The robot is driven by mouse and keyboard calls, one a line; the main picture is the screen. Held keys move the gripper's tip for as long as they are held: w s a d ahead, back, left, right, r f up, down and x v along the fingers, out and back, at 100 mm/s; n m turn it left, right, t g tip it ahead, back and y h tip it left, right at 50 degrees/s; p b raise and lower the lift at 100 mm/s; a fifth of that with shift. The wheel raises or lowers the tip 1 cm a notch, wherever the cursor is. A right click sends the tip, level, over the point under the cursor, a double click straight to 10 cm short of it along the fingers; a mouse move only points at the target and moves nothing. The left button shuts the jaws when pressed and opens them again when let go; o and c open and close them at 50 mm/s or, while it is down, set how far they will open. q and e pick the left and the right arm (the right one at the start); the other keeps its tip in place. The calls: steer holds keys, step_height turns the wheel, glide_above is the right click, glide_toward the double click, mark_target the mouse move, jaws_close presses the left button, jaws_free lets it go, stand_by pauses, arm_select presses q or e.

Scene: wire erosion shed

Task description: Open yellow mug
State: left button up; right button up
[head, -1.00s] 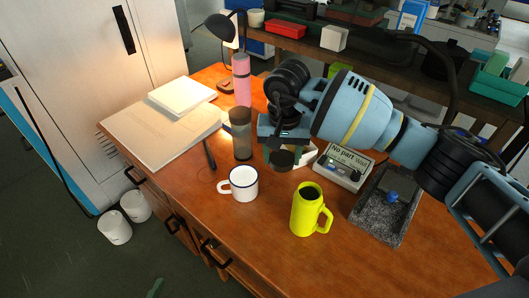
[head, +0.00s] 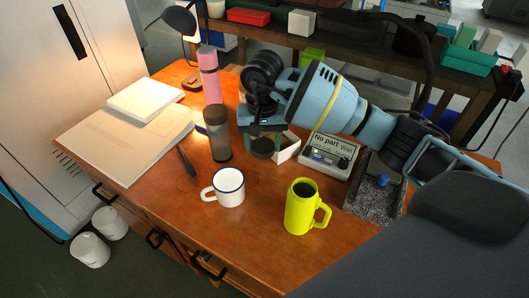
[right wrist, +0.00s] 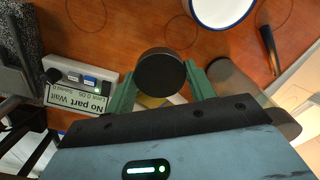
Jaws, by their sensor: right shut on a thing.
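The yellow mug (head: 300,207) stands upright on the wooden desk, handle to the right. Its top shows a dark opening with no lid on it. My right gripper (head: 262,139), at the end of the blue arm, is behind and left of the mug, apart from it. It is shut on a round black lid (head: 262,148). In the right wrist view the lid (right wrist: 160,72) sits between the green fingers. The yellow mug is not seen in that view. My left gripper is not in view.
A white mug (head: 228,188) stands left of the yellow mug. A brown-grey bottle (head: 218,134), a pink bottle (head: 209,78) and a pen (head: 186,161) are further left. A display box (head: 330,155) and a grey stone tray (head: 362,205) are to the right. The front of the desk is clear.

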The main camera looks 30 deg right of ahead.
mark_target(263, 175)
steer(key=shift+f, duration=4.95)
steer(key=shift+f, duration=0.2)
steer(key=o, duration=1.1)
steer(key=shift+r, duration=0.1)
